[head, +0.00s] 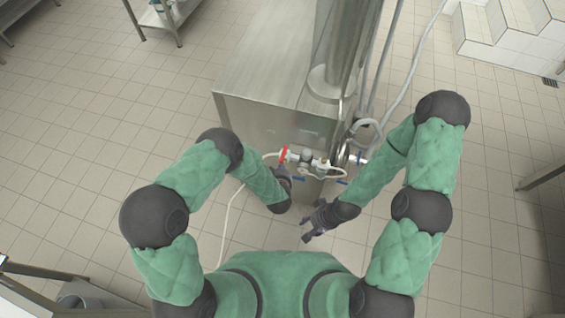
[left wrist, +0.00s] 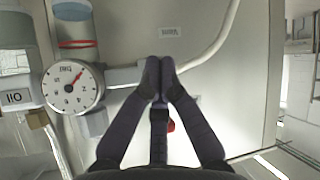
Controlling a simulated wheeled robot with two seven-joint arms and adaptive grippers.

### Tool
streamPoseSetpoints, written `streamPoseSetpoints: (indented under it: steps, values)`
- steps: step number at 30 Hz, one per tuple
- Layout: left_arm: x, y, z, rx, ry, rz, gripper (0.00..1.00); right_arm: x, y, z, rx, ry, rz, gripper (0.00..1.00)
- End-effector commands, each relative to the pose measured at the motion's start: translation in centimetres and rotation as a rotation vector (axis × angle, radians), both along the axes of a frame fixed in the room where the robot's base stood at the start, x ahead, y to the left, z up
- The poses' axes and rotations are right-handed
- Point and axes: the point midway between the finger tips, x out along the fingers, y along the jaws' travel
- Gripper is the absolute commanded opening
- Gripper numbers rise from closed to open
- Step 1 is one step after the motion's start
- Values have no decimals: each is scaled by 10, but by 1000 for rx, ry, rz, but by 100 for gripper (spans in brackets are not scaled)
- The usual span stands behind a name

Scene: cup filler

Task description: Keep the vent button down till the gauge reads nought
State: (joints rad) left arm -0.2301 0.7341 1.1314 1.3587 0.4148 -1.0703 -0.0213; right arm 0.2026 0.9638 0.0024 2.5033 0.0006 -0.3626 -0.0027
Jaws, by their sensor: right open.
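The gauge (left wrist: 73,87) is a round white dial at the left of the left wrist view. Its red needle points up and right; its numerals are too small to read surely. My left gripper (left wrist: 160,64) has its fingertips together with nothing visible between them, to the right of the gauge. A small red part (left wrist: 171,126) shows behind its fingers; I cannot tell whether it is the vent button. In the head view my left gripper (head: 284,174) is beside the pipework, its tips partly hidden. My right gripper (head: 309,226) is open and empty, below and right of it.
A steel cabinet (head: 255,125) stands behind the pipework (head: 315,163), with a tall steel column (head: 345,50) at its right. A pale hose (head: 229,210) hangs to the floor. Tiled floor (head: 80,130) is clear at left.

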Motion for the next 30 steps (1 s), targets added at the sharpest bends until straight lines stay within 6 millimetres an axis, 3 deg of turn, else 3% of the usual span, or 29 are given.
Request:
streamPoseSetpoints:
  steps: [11,30]
  values:
    - [4,0,3,-2,-9,1,0,0,0,0,0,0,0,48]
    - [-16,5,1,0,-2,1,0,0,0,3,0,0,0,48]
